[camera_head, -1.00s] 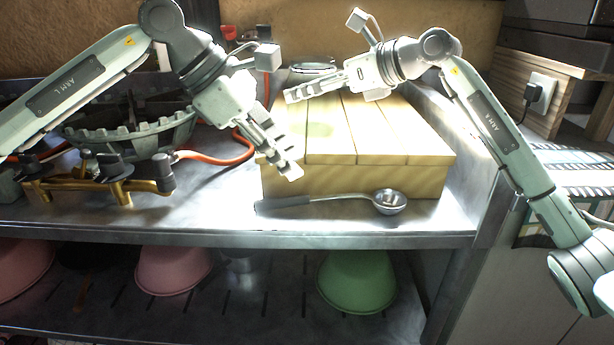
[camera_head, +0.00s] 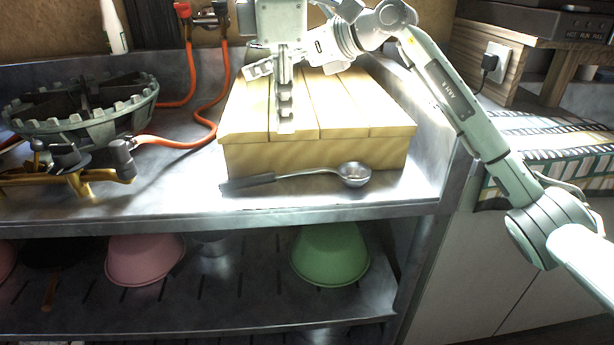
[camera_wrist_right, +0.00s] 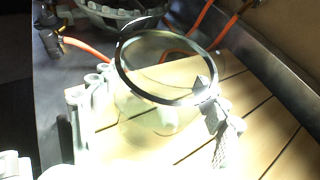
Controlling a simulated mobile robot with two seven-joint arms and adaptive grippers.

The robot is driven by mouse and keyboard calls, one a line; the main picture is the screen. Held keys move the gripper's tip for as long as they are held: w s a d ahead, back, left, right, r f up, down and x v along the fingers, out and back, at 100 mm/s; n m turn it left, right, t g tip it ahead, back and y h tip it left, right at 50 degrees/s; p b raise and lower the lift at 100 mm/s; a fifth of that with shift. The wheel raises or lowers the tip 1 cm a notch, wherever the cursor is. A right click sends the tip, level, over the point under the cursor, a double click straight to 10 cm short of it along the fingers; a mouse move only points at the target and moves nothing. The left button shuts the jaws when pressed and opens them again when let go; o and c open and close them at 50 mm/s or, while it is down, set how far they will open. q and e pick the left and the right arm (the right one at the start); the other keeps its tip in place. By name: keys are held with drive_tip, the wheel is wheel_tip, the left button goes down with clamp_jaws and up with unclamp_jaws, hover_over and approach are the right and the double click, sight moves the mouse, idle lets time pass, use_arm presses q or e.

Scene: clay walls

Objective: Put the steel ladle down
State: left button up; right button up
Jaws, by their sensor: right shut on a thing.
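The steel ladle (camera_head: 354,175) lies on the steel counter (camera_head: 150,200), in front of the wooden block. Its bowl is to the right and its dark handle to the left. My left gripper (camera_head: 285,118) points down over the front of the block, behind and above the ladle and apart from it. Its fingers are seen edge-on, so their opening is unclear. My right gripper (camera_head: 257,70) is over the back of the block, partly covered by the left one. In the right wrist view its fingers (camera_wrist_right: 150,110) are shut on a clear round glass vessel (camera_wrist_right: 155,125) with a dark rim.
The slatted wooden block (camera_head: 330,155) fills the middle of the counter. A burner (camera_head: 85,125) with brass pipework and orange hoses stands at left. Pink (camera_head: 145,262) and green (camera_head: 330,258) bowls sit on the shelf below. Bare counter lies left of the ladle.

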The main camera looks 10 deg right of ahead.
sight(283, 175)
use_arm(q)
drive_tip(key=f, duration=0.3)
drive_tip(key=w+f, duration=0.1)
drive_tip(key=f, duration=0.3)
drive_tip(key=w+f, duration=0.1)
drive_tip(key=f, duration=0.3)
drive_tip(key=shift+w+a+f, duration=0.2)
drive_tip(key=shift+a+f, duration=0.05)
drive_tip(key=shift+a, duration=0.05)
clamp_jaws()
